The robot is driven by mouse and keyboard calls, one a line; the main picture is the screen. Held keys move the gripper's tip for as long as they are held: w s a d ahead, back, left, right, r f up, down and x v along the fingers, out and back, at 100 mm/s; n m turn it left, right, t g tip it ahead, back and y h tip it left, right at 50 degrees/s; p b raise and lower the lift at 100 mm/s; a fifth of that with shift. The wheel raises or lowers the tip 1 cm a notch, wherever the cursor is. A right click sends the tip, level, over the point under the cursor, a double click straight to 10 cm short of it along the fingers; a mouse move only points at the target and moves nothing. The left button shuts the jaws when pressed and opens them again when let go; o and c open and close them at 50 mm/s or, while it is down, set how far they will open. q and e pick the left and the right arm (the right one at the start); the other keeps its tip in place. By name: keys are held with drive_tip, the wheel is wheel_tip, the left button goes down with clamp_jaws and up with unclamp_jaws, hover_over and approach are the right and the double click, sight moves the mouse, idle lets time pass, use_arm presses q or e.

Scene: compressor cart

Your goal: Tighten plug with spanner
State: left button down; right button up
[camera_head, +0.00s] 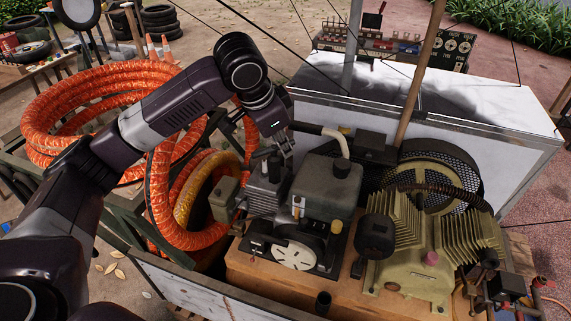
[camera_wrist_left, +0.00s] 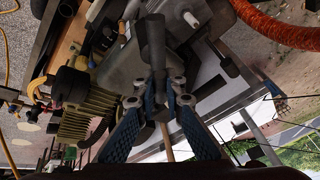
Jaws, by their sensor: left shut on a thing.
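My left gripper (camera_head: 284,148) reaches down over the machinery on the cart, beside the grey engine block. In the left wrist view its blue fingers (camera_wrist_left: 161,98) are closed around a dark grey, bar-like thing (camera_wrist_left: 152,45). This may be the spanner, but its working end cannot be made out. I cannot identify the plug for certain; a pink cap (camera_head: 431,258) sits on the olive compressor (camera_head: 410,270). My right gripper is not in view.
Coiled orange hose (camera_head: 95,95) lies left of the engine. A white cabinet (camera_head: 420,100) with a dark-stained top stands behind. A wooden pole (camera_head: 417,75) rises beside the round black fan guard (camera_head: 438,165). A tool rack (camera_head: 375,42) stands at the back.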

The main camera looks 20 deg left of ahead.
use_arm(q)
drive_tip(key=w+a+r+m+g+h+p, duration=0.1)
drive_tip(key=w+a+r+m+h+p, duration=0.1)
drive_tip(key=w+a+r+m+p, duration=0.2)
wheel_tip(320, 180, up, 2)
drive_tip(key=shift+w+a+r+m, duration=0.2)
drive_tip(key=shift+w+a+m, duration=0.45)
drive_tip(key=shift+w, duration=0.25)
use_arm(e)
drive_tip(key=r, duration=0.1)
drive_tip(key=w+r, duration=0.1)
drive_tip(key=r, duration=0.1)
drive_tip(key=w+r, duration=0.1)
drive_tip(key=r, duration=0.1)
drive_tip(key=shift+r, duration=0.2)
use_arm(q)
drive_tip(key=shift+f, duration=0.1)
wheel_tip(320, 180, down, 6)
drive_tip(key=shift+r+b, duration=0.2)
drive_tip(key=shift+b, duration=0.55)
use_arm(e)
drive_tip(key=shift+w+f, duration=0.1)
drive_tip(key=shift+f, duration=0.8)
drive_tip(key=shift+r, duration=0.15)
use_arm(q)
drive_tip(key=shift+p, duration=0.6)
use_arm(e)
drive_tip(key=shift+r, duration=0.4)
